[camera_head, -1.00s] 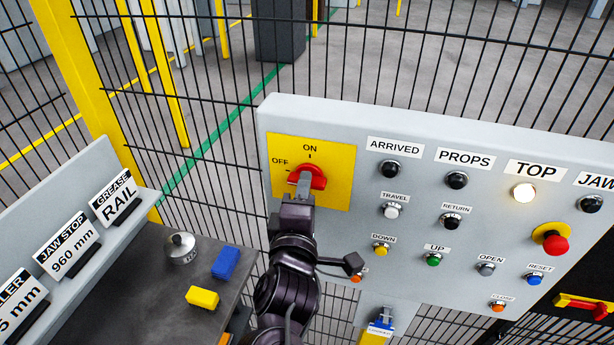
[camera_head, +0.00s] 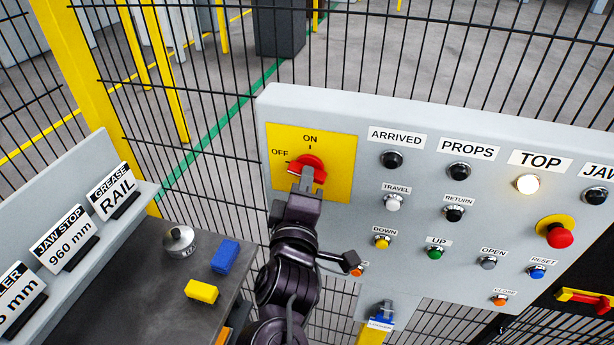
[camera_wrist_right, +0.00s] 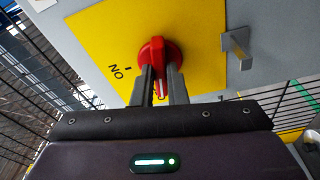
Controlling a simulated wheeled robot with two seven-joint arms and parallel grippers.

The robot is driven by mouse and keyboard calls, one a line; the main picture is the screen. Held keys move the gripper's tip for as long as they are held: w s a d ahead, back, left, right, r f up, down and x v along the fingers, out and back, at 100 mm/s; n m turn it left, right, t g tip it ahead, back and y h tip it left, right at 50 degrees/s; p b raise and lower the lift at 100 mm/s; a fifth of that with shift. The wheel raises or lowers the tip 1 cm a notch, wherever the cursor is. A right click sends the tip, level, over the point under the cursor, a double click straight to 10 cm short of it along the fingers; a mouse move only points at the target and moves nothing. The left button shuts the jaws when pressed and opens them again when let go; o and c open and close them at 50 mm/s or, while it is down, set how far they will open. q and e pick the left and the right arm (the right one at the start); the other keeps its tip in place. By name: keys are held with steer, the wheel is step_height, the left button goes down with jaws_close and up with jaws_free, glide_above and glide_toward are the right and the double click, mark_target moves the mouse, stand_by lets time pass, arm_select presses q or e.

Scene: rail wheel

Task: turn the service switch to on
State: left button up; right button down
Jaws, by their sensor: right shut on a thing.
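The service switch is a red rotary knob (camera_head: 317,164) on a yellow plate (camera_head: 342,180) marked ON at the top and OFF at the left. The knob's marked end points toward the OFF side. It also shows in the right wrist view (camera_wrist_right: 152,50), with its white mark between the fingers and the ON mark to the left. My right gripper (camera_head: 306,180) reaches up from below and is shut on the knob; its two fingers (camera_wrist_right: 161,88) flank the knob's marked end. My left gripper is not in view.
The grey panel (camera_head: 410,225) carries several buttons and lamps, with a red mushroom button (camera_head: 560,236) at the right. The TOP lamp (camera_head: 527,184) is lit. A dark bench (camera_head: 140,280) at the left holds a blue block (camera_head: 225,256), a yellow block (camera_head: 201,291) and a metal cylinder (camera_head: 179,242).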

steer(key=shift+s+a+f+m, duration=0.1)
steer(key=shift+a+m, duration=0.1)
steer(key=shift+m, duration=0.35)
steer(key=shift+s+a+m, duration=0.1)
steer(key=shift+a+m, duration=0.05)
steer(key=shift+m, duration=0.4)
steer(key=shift+b, duration=0.35)
